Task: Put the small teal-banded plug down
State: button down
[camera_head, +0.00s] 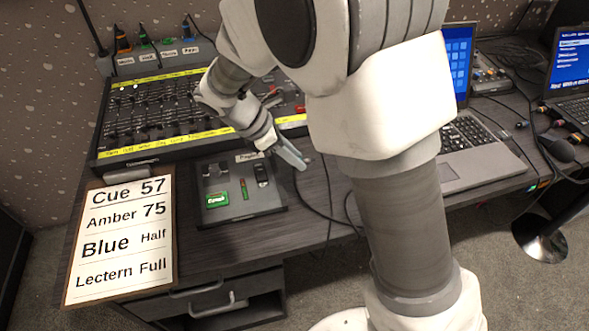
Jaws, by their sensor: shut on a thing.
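My gripper (292,155) is at the right side of the small dark tray, above the desk, pointing down and to the right. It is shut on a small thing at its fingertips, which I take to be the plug. The plug is mostly hidden by the fingers, and its teal band cannot be made out. A thin black cable (312,211) runs over the desk from just below the fingertips. I cannot tell whether the plug touches the desk.
The dark tray (212,217) holds several small items. The fader console (150,153) stands behind it, with coloured plugs (145,40) at the back. A cue clipboard (122,240) lies at left. A laptop (480,165) stands at right. Some desk in front of the tray is clear.

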jog(key=shift+f+b, duration=0.65)
jog(key=shift+f, duration=1.15)
jog(key=shift+f, duration=0.15)
jog(key=shift+f, duration=0.25)
jog(key=c, duration=0.7)
grip_release()
jog(key=shift+r, duration=0.15)
